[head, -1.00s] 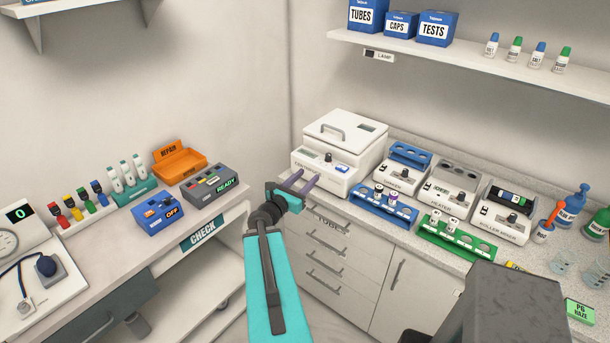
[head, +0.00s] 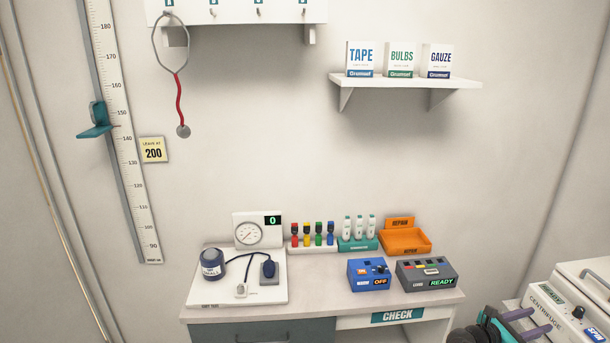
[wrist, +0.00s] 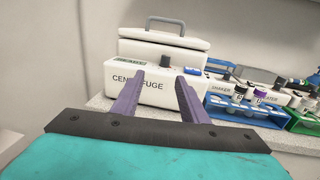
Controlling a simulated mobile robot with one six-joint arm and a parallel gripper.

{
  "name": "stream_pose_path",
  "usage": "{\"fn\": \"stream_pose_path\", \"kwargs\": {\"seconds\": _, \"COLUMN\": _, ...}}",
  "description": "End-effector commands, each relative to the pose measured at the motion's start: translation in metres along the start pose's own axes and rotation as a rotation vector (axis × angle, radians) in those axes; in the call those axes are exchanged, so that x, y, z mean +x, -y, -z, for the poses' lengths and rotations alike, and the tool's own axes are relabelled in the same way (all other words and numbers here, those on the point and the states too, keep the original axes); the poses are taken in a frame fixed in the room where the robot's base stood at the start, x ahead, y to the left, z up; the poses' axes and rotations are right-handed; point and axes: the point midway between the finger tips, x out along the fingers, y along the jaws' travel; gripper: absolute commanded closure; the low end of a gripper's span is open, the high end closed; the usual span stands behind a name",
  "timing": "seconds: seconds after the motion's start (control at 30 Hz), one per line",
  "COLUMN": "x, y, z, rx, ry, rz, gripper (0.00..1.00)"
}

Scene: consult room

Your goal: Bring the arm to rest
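My gripper (wrist: 157,100) has two purple fingers that stand apart with nothing between them in the wrist view. In the head view the gripper (head: 518,322) shows only at the lower right edge, partly cut off. It points toward the white centrifuge (wrist: 150,88), which lies beyond the fingertips. The centrifuge (head: 561,308) is also at the right edge of the head view. I cannot tell the exact gap between fingertips and centrifuge.
A check bench (head: 315,309) holds a gauge board (head: 205,290), a blue box reading OFF (head: 370,281), a grey box reading READY (head: 427,279) and an orange tray (head: 405,250). Blue (wrist: 242,117) and green racks (wrist: 302,124) stand right of the centrifuge. The wall carries a height scale (head: 132,150).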

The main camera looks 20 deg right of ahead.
Motion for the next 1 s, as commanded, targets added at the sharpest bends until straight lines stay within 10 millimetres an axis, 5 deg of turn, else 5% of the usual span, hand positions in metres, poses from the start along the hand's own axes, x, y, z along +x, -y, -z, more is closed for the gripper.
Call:
{"fn": "stream_pose_path", "kwargs": {"seconds": 0.17, "x": -0.028, "y": -0.037, "z": 0.024, "rx": -0.013, "ry": -0.012, "rz": -0.067, "gripper": 0.60}}
{"fn": "stream_pose_path", "kwargs": {"seconds": 0.5, "x": -0.115, "y": -0.114, "z": 0.100, "rx": -0.049, "ry": -0.077, "rz": -0.232, "gripper": 0.60}}
{"fn": "stream_pose_path", "kwargs": {"seconds": 0.73, "x": -0.181, "y": -0.142, "z": 0.167, "rx": -0.034, "ry": -0.185, "rz": -0.292, "gripper": 0.60}}
{"fn": "stream_pose_path", "kwargs": {"seconds": 1.0, "x": -0.261, "y": -0.146, "z": 0.255, "rx": 0.037, "ry": -0.362, "rz": -0.293, "gripper": 0.60}}
